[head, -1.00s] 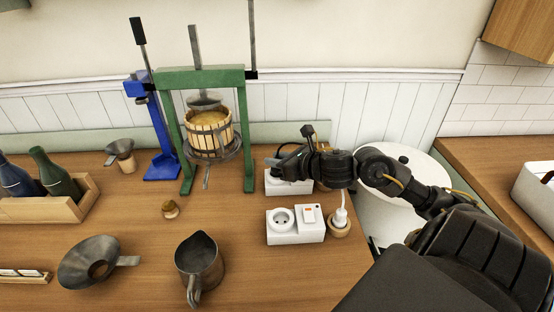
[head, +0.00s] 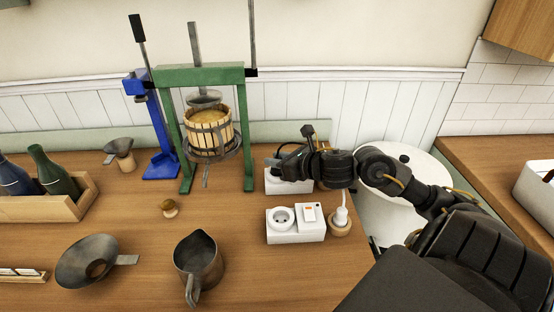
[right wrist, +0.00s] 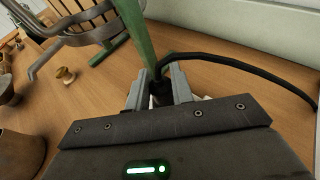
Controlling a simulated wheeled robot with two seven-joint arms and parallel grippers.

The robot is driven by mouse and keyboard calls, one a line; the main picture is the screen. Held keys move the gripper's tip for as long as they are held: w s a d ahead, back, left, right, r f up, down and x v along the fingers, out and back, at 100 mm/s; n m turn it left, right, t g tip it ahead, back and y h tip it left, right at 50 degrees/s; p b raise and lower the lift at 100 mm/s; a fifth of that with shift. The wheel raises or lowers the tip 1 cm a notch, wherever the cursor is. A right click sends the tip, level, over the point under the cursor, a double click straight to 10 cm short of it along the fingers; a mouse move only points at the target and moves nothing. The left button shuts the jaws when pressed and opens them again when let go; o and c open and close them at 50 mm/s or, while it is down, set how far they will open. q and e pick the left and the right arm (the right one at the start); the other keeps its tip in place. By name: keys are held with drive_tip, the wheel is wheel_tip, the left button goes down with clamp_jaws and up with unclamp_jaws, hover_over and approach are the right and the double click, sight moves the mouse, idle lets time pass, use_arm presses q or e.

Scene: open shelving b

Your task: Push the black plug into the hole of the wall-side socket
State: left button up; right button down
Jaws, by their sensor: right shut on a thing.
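The wall-side socket (head: 287,185) is a white box at the back of the table, right of the green press frame. My right gripper (head: 276,165) is low over its left part and hides its hole. In the right wrist view, my right gripper (right wrist: 158,98) is shut on the black plug (right wrist: 160,90), whose black cable (right wrist: 235,64) arcs off to the right. Only a sliver of white shows beside the fingers. I cannot tell whether the plug's pins are in the hole. My left gripper is not in view.
A nearer white socket box (head: 296,236) has an open round hole and a switch. A white plug (head: 341,214) stands on a wooden base beside it. The green press (head: 249,130) stands close left of my gripper. A metal jug (head: 199,265) is in front.

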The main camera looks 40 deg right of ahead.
drive_tip(key=shift+f+b, duration=0.45)
drive_tip(key=shift+b, duration=0.3)
idle(0.6)
idle(0.3)
drive_tip(key=c, duration=0.8)
unclamp_jaws()
drive_tip(key=shift+p+v, duration=0.35)
drive_tip(key=shift+v, duration=3.2)
drive_tip(key=shift+a+f, duration=0.1)
drive_tip(key=shift+a, duration=0.05)
